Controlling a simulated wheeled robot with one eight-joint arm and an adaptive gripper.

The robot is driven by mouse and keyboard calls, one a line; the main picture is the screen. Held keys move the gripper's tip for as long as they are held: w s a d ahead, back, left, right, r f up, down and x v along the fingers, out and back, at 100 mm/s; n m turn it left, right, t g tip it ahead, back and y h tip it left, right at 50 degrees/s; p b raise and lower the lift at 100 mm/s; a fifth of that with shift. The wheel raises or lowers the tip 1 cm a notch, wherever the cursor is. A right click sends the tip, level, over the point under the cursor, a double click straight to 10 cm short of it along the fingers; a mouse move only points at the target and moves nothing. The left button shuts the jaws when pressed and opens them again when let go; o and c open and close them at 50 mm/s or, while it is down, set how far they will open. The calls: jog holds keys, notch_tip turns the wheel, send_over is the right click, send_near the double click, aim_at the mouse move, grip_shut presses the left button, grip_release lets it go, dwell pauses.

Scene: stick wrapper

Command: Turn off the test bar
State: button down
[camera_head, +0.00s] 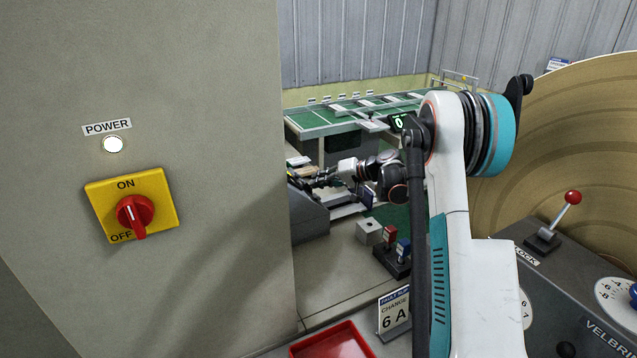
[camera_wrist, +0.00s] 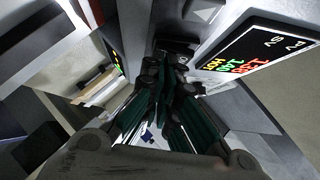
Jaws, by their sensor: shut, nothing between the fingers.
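My gripper (camera_head: 318,180) is at the end of my arm, reaching past the cabinet's edge to the low grey machine. In the wrist view its dark green fingers (camera_wrist: 168,78) converge, shut and empty, close to a dark fitting (camera_wrist: 177,47) on a grey surface; contact cannot be told. A black display (camera_wrist: 245,62) with red and green digits, marked PV and SV, is at the right. I cannot single out the test bar. A red rotary knob (camera_head: 135,214) sits on a yellow ON/OFF plate (camera_head: 170,212), under a white lit POWER lamp (camera_head: 113,144).
The tall grey cabinet (camera_head: 225,120) fills the left and hides part of the low machine (camera_head: 310,221). Behind stands a green-topped conveyor (camera_head: 320,120).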

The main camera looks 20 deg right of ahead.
jog(key=shift+s+a+f, duration=0.1)
jog(key=shift+a+f, duration=0.1)
dwell(0.3)
